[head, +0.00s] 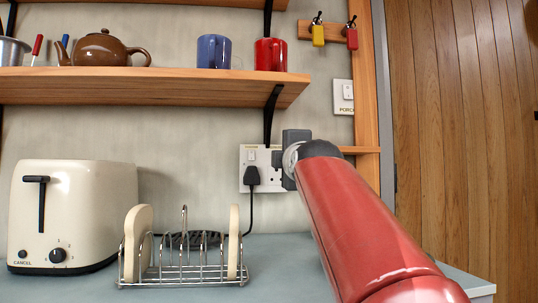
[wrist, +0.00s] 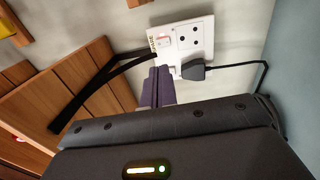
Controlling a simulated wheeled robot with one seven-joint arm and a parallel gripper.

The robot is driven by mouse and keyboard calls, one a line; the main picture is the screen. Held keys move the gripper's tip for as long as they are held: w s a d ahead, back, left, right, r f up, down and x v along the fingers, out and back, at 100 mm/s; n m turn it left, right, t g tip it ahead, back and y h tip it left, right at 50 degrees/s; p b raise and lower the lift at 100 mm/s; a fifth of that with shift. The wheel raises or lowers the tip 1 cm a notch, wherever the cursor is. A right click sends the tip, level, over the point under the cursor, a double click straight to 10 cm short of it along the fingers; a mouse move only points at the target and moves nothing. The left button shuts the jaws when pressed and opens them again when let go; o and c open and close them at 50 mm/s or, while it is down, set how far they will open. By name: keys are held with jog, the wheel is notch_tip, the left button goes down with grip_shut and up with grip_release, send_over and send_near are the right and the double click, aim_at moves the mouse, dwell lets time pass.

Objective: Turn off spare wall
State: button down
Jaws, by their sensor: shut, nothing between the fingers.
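A white double wall socket (head: 246,186) is fixed under the lower shelf; it also shows in the wrist view (wrist: 206,34). In the wrist view, the switch (wrist: 163,40) beside the empty outlet has a small yellowish label (wrist: 152,43), too small to read surely. I cannot tell whether this switch is on or off. A black plug (wrist: 195,70) fills the other outlet. My gripper (wrist: 160,71) is shut and empty, its fingertips at the socket's edge, below the labelled switch in the picture. Contact is unclear. In the head view, my gripper hides the socket's right part.
A black plug cord runs down to the grey worktop (head: 290,270). A toaster (head: 80,210) and a wire rack (head: 185,265) stand left. The lower shelf (head: 150,88) with a black bracket overhangs the socket. Another switch (head: 343,95) is up right.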

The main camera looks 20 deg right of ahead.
jog(key=p+x, duration=0.3)
jog(key=x, duration=0.7)
jog(key=shift+w, duration=0.3)
jog(key=shift+r+p, duration=0.15)
jog(key=shift+p, duration=0.15)
